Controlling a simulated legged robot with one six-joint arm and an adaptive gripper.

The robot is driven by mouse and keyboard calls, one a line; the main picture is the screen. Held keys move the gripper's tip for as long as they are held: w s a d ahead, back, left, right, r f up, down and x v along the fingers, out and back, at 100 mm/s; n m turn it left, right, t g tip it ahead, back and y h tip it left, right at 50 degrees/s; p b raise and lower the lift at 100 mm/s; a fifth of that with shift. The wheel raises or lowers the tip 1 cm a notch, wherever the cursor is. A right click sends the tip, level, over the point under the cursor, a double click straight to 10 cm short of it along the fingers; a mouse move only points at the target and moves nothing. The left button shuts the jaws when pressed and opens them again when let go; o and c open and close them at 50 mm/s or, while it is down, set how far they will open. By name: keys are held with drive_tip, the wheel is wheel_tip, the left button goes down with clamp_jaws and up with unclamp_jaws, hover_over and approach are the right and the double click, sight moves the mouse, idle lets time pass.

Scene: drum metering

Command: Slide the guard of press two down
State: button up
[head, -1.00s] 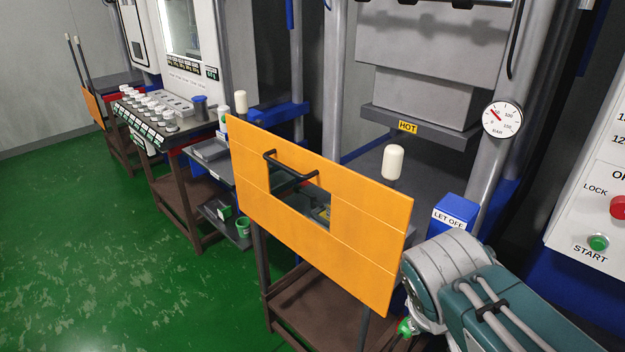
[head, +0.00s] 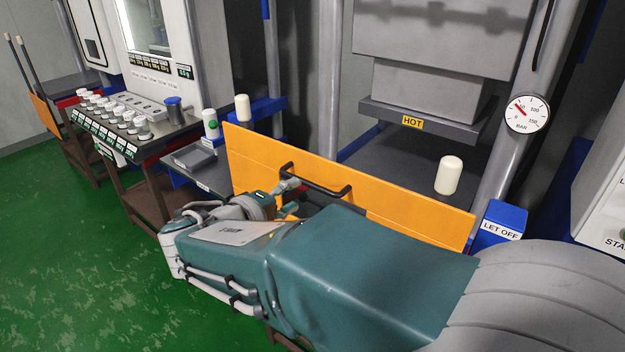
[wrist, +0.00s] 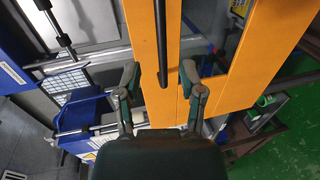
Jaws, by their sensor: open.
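The guard is an orange panel (head: 400,205) with a black bar handle (head: 325,188), standing raised in front of a press. My arm hides much of its lower part in the head view. My gripper (head: 284,192) is at the handle's left end in the head view. In the wrist view my gripper (wrist: 160,76) is open, with one finger on each side of the black handle (wrist: 162,45). The handle's near end lies between the fingertips, and neither finger visibly presses on it. The orange panel (wrist: 142,50) shows behind the handle.
A blue LET OFF box (head: 502,222) stands right of the guard. Green floor (head: 60,260) is clear at left.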

sight(310, 185)
drive_tip(key=x, duration=0.4)
drive_tip(key=a+x, duration=0.1)
drive_tip(key=x, duration=0.1)
drive_tip(key=shift+w+d+f, duration=0.15)
drive_tip(key=shift+w+f, duration=0.1)
drive_tip(key=shift+w, duration=0.35)
drive_tip(key=shift+d, duration=0.55)
drive_tip(key=shift+a, duration=0.1)
clamp_jaws()
drive_tip(key=shift+a, duration=0.15)
